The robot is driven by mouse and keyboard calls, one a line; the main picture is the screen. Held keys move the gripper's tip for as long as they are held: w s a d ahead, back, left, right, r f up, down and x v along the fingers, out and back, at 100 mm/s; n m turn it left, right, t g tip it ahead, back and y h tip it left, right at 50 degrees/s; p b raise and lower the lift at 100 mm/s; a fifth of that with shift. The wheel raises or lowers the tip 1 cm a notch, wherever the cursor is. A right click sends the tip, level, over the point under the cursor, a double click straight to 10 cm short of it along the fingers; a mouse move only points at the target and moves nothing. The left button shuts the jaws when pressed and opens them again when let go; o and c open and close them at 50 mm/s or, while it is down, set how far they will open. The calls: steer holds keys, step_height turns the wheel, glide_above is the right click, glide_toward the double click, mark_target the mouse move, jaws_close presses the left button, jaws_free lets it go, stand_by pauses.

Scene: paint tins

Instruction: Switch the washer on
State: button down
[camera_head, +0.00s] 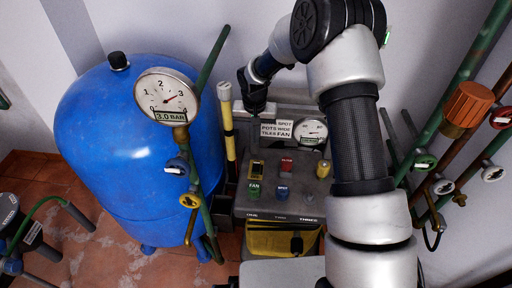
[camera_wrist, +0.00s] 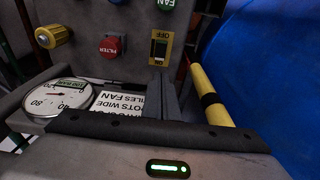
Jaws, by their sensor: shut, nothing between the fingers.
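A yellow-framed switch plate (camera_head: 256,169) with a dark rocker sits at the far left of the grey control panel (camera_head: 306,206). The wrist view shows it closer, upside down, with "OFF" printed at one end of the plate (camera_wrist: 160,48). I cannot tell for sure which way the rocker is set, and no washer label is readable.
The panel also carries a red button (camera_head: 287,165), a blue button (camera_head: 283,191), a green FAN button (camera_head: 255,190) and a yellow knob (camera_head: 323,168). A pressure dial (camera_head: 313,131) and label card stand behind. A yellow pole (camera_head: 229,135) and blue tank (camera_head: 130,145) are left; pipes are right.

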mark_target(257, 163)
steer(key=f, duration=0.4)
steer(key=w+f+b, duration=0.1)
steer(key=f, duration=0.4)
steer(key=f+b, duration=0.1)
steer(key=f, duration=0.4)
steer(key=shift+w+d, duration=0.15)
steer(key=shift+w, duration=0.2)
steer(key=shift+w+d+f+g+b, duration=0.1)
steer(key=shift+w+f+g+b, duration=0.1)
steer(key=shift+f+g+b, duration=0.3)
steer(key=shift+r, duration=0.25)
steer(key=shift+s, duration=0.2)
steer(key=shift+s+r+p, duration=0.2)
steer(key=shift+s+p, duration=0.2)
steer(key=shift+s, duration=0.25)
steer(key=shift+r, duration=0.1)
